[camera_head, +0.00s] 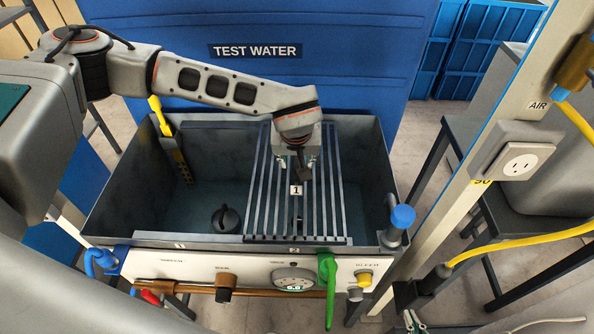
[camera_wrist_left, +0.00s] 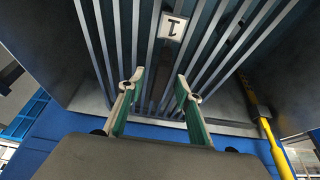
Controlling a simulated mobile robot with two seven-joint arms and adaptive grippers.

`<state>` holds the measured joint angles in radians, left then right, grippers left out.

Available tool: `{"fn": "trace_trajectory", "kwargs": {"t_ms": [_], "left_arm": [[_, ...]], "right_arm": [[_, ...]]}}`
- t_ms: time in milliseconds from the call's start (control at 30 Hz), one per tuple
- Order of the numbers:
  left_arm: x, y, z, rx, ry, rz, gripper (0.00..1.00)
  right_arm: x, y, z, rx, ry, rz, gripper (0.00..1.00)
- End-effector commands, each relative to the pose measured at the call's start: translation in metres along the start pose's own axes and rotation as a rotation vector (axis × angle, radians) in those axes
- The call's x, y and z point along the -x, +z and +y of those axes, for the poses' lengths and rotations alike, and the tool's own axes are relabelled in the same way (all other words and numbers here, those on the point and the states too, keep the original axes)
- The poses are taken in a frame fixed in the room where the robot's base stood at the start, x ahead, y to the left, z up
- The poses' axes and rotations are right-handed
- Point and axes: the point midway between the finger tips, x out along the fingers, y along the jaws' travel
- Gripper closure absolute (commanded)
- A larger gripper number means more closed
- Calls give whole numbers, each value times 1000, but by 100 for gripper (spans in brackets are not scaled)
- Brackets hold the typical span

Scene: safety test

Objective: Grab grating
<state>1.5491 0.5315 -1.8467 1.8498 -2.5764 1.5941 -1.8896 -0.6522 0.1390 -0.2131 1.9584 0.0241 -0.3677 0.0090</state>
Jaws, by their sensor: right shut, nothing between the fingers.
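The grating (camera_head: 257,200) is a rack of parallel grey metal bars lying across the right part of a grey tank. It bears a white tag marked 1 (camera_head: 296,190), which also shows in the left wrist view (camera_wrist_left: 172,26). My left gripper (camera_head: 298,168) is over the grating's middle, behind the tag. In the left wrist view my left gripper (camera_wrist_left: 156,85) has its two green fingers apart, pointing at the bars (camera_wrist_left: 207,60). I cannot tell whether the fingertips touch them. My right gripper (camera_head: 415,321) is shut and empty at the bottom right, away from the grating.
The tank (camera_head: 110,205) holds a dark round knob-like part (camera_head: 226,219). Its front panel (camera_head: 190,266) carries a dial, a green lever (camera_head: 328,285) and a copper pipe. A blue-capped valve (camera_head: 402,217) stands at the right corner. A post with an outlet (camera_head: 518,160) and yellow hose is at right.

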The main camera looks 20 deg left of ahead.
Motion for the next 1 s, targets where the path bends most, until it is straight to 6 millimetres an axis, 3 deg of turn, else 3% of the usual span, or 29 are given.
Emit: {"fn": "trace_trajectory", "kwargs": {"t_ms": [300, 433, 833, 1000], "left_arm": [[-6, 0, 0, 0, 1, 0, 66], [-6, 0, 0, 0, 1, 0, 100], [-3, -2, 1, 1, 3, 3, 100], [12, -9, 2, 1, 5, 6, 100]], "right_arm": [[-1, -4, 2, 1, 2, 8, 100], [-1, -6, 2, 1, 2, 10, 100], [-1, -6, 2, 1, 3, 10, 100], [0, -7, 2, 1, 3, 10, 100]]}}
